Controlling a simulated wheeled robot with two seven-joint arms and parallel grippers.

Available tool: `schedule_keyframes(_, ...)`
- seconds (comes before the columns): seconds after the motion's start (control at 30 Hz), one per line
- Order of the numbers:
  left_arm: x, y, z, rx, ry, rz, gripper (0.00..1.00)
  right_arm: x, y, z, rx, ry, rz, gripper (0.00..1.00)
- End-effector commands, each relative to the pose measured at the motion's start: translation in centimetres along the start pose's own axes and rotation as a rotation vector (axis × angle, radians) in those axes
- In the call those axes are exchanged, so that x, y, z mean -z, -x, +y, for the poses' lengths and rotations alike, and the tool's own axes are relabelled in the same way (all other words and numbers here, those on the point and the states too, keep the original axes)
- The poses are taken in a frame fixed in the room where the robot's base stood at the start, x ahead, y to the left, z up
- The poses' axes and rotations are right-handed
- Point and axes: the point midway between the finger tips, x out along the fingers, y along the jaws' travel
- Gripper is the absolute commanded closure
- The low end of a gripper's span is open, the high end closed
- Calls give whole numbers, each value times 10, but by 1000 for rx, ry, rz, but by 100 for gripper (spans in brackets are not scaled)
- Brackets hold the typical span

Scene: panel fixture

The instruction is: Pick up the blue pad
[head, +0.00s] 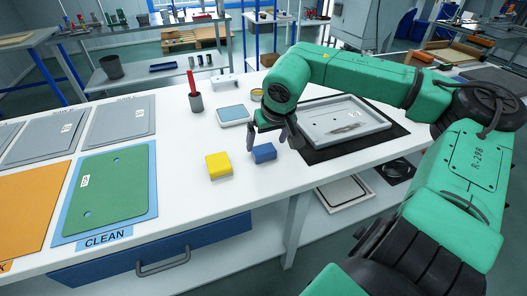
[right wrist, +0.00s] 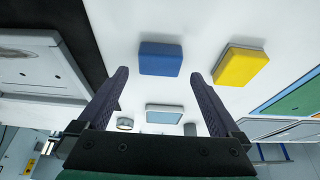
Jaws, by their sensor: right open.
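The blue pad (head: 264,153) lies on the white table, just right of a yellow pad (head: 218,165). My right gripper (head: 272,137) is above the table by the blue pad, its fingers pointing down. In the right wrist view the gripper (right wrist: 161,85) is open, with nothing between its two fingers. The blue pad (right wrist: 160,58) shows there beyond the fingertips, roughly centred between them. The yellow pad (right wrist: 240,66) is beyond the right-hand finger. I do not see my left gripper.
A grey tray fixture (head: 345,122) on a black mat stands right of the gripper. A light-blue square dish (head: 233,115), a cup with a red tool (head: 195,101) and a small round tin (head: 257,95) stand behind. A green panel (head: 105,190) lies left on a blue CLEAN area.

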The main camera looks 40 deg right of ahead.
Motion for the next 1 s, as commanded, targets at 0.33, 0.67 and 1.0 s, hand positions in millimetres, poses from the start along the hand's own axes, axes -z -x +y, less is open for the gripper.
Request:
schedule_keyframes(0.33, 4, -1, 0, 1, 0, 7, 50, -1, -48, 1, -1, 1, -2, 0)
schedule_keyframes(0.67, 4, -1, 0, 1, 0, 7, 50, 0, -48, 0, 1, 0, 0, 46)
schedule_keyframes(1.0, 4, 0, 0, 1, -1, 6, 50, 1, -46, 0, 1, 0, 1, 82)
